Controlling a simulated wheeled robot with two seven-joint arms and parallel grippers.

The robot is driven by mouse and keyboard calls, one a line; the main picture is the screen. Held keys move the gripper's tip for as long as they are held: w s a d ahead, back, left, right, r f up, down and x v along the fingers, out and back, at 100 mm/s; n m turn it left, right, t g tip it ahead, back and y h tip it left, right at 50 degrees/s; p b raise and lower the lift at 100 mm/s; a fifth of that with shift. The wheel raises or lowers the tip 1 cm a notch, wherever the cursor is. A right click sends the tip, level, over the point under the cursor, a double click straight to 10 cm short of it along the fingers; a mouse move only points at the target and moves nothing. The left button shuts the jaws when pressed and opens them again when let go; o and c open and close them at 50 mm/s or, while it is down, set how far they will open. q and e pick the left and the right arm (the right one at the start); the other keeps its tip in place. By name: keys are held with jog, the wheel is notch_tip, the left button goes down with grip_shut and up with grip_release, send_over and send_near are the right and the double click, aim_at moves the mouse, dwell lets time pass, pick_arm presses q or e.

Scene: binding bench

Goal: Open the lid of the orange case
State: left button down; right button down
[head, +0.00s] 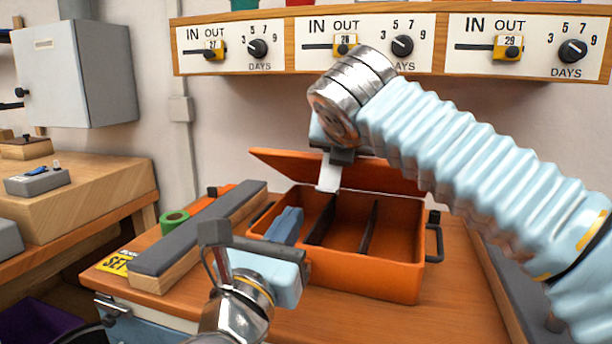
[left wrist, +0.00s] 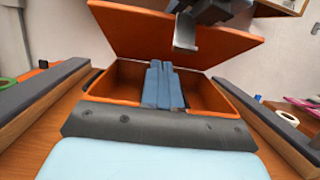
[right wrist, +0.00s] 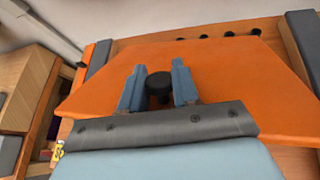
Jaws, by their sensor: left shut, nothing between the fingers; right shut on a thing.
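The orange case (head: 365,276) stands on the bench, and its lid (head: 280,165) is raised and tilted back along the far edge. The lid also shows in the left wrist view (left wrist: 140,35). The case's inside, split by dark dividers (head: 368,228), looks empty where visible. My right gripper (right wrist: 158,88) is shut on a black knob (right wrist: 159,82) on the lid; its fingers are mostly hidden in the head view. My left gripper (head: 288,222) is shut and empty, its blue fingers together over the case's front left side.
A long grey-topped block (head: 190,235) lies left of the case, beside a green tape roll (head: 174,222). A yellow label (head: 115,263) lies at the bench's left. A dark handle (head: 434,243) sticks out of the case's right side. A dial panel (head: 345,42) hangs above.

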aim_at(313, 156)
jog(key=shift+r, duration=0.1)
pick_arm(q)
jog(key=w+r, duration=0.1)
jog(key=w, duration=0.1)
jog(key=w+d+r, duration=0.1)
jog(key=w, duration=0.1)
jog(key=w+d+r, duration=0.1)
jog(key=w, duration=0.1)
jog(key=shift+d+r, duration=0.1)
jog(key=shift+r, duration=0.25)
jog(key=shift+w+d+r, duration=0.15)
jog(key=shift+w+r, duration=0.15)
jog(key=shift+r, duration=0.25)
jog(key=shift+w+d+r, duration=0.1)
jog(key=shift+w+r, duration=0.25)
jog(key=shift+r, duration=0.4)
pick_arm(e)
jog(key=shift+a, duration=0.15)
pick_arm(q)
jog(key=shift+s, duration=0.1)
pick_arm(e)
jog(key=c, duration=0.9)
grip_release()
jog(key=shift+s, duration=0.1)
jog(key=shift+o, duration=0.3)
